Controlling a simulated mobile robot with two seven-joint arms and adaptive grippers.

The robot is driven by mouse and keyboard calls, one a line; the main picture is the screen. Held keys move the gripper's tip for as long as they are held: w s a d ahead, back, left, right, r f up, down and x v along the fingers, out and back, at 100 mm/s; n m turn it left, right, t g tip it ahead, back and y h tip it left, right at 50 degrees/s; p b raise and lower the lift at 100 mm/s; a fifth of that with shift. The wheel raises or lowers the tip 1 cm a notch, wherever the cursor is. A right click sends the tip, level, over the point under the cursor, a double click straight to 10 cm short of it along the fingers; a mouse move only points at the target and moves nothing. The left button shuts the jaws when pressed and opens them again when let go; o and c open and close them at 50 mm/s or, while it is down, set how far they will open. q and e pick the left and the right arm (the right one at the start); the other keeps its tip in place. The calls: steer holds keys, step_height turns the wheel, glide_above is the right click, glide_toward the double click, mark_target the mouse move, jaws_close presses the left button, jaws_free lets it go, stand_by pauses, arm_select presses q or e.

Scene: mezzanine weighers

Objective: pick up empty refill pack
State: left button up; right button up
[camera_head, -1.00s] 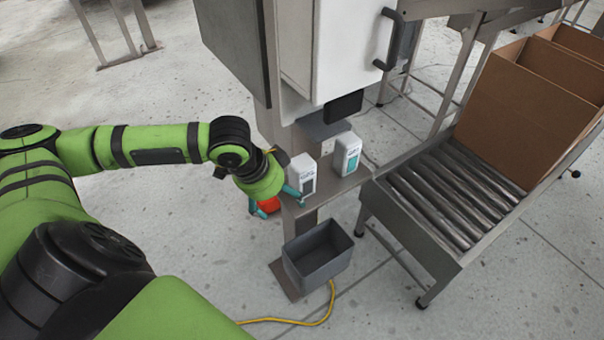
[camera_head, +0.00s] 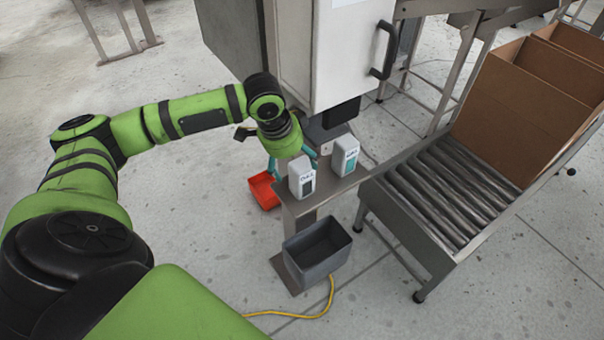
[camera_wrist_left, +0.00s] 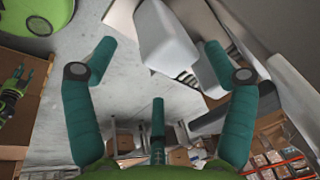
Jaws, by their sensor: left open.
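Two white refill packs stand upright on a small metal shelf (camera_head: 318,190) below the white cabinet. The left pack (camera_head: 302,177) has a dark panel on its front. The right pack (camera_head: 345,155) has a teal panel. I cannot tell from the panels which one is empty. My left gripper (camera_head: 294,163) has its teal fingers spread just behind and above the left pack, and it holds nothing. In the left wrist view, a white pack (camera_wrist_left: 166,42) shows beyond the gap between the open fingers. My right gripper is not in view.
A grey bin (camera_head: 318,254) sits below the shelf front, and a red bin (camera_head: 263,190) is on the left. The white cabinet (camera_head: 345,55) rises close behind. A roller conveyor (camera_head: 440,190) with cardboard boxes (camera_head: 525,105) is on the right. A yellow cable lies on the floor.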

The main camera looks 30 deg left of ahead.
mark_target(300, 165)
arm_select(q)
steer(key=shift+w+d+f+p, duration=0.1)
steer(key=shift+w+p, duration=0.05)
steer(key=shift+w, duration=0.25)
steer(key=shift+w+d+f+p, duration=0.1)
steer(key=shift+w+p, duration=0.05)
steer(key=shift+w, duration=0.25)
steer(key=p+x, duration=0.1)
steer(key=x, duration=0.3)
steer(key=shift+w+f, duration=0.1)
steer(key=shift+f, duration=0.25)
steer(key=c, duration=1.2)
